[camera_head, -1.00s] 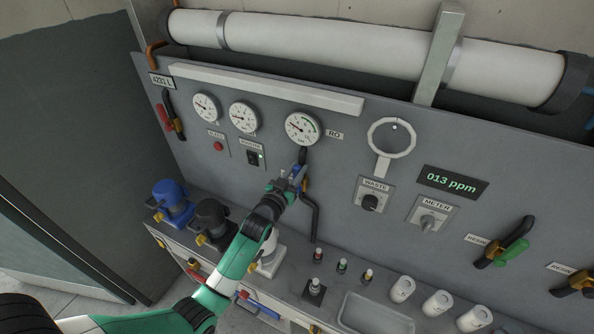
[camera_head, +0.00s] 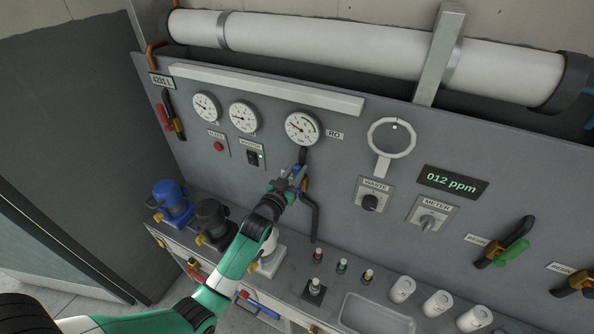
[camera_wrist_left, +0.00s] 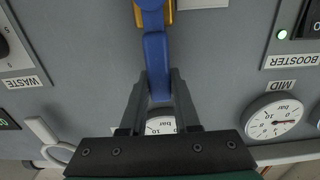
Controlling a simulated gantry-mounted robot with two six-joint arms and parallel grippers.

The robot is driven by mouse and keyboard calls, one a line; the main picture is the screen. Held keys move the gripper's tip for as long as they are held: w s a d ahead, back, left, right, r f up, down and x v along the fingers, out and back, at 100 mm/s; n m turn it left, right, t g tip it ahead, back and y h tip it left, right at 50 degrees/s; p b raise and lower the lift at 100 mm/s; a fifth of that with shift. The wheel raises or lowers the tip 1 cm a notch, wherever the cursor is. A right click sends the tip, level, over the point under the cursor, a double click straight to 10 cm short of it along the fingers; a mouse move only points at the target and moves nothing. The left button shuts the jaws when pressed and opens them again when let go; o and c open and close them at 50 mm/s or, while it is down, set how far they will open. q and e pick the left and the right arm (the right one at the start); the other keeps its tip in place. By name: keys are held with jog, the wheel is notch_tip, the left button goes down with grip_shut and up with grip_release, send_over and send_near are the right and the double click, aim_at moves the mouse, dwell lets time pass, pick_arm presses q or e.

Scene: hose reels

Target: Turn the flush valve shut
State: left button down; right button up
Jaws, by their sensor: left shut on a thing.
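A blue valve lever with a brass-yellow body is below the RO gauge (camera_head: 303,128). In the left wrist view the blue lever (camera_wrist_left: 156,62) runs down between the fingers, with part of the yellow valve body (camera_wrist_left: 169,12) at the top edge. My left gripper (camera_wrist_left: 158,78) is shut on this lever, one finger on each side. In the head view my left gripper (camera_head: 297,180) is at the panel and hides most of the lever. No flush label is readable in either view. My right gripper is not in view.
A black pipe (camera_head: 314,220) runs down just right of my gripper. The waste knob (camera_head: 370,202) and meter knob (camera_head: 428,222) are to the right. The booster switch (camera_head: 253,157) is to the left. Blue (camera_head: 172,200) and black (camera_head: 212,222) housings stand at the lower left.

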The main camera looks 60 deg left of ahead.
pick_arm(q)
jog(key=shift+d, duration=0.1)
jog(key=d+m, duration=0.1)
jog(key=w+m+b, duration=0.1)
jog(key=m, duration=0.1)
jog(key=w+d+f+m+b, duration=0.1)
jog(key=shift+w+d+m, duration=0.1)
jog(key=shift+d+m, duration=0.25)
jog(key=shift+m, duration=0.05)
jog(key=m+b, duration=0.1)
jog(key=w+d+f+m, duration=0.1)
jog(key=m, duration=0.1)
jog(key=d+m+b, duration=0.1)
jog(key=shift+w+d+f+b, duration=0.1)
jog(key=shift+w+f+b, duration=0.2)
jog(key=shift+f, duration=0.1)
jog(key=f+m, duration=0.1)
jog(key=d+f+m+b, duration=0.1)
jog(key=m, duration=0.1)
jog(key=w+f+m+b, duration=0.1)
jog(key=m, duration=0.1)
jog(key=shift+d, duration=0.2)
jog(key=shift+w+d+f+m+b, duration=0.1)
jog(key=shift+f+m+b, duration=0.1)
jog(key=shift+f+m, duration=0.3)
jog(key=shift+w+d+f+m+b, duration=0.1)
jog(key=shift+f+m+b, duration=0.15)
jog(key=shift+m, duration=0.35)
jog(key=shift+f+m, duration=0.75)
jog(key=shift+m, duration=0.35)
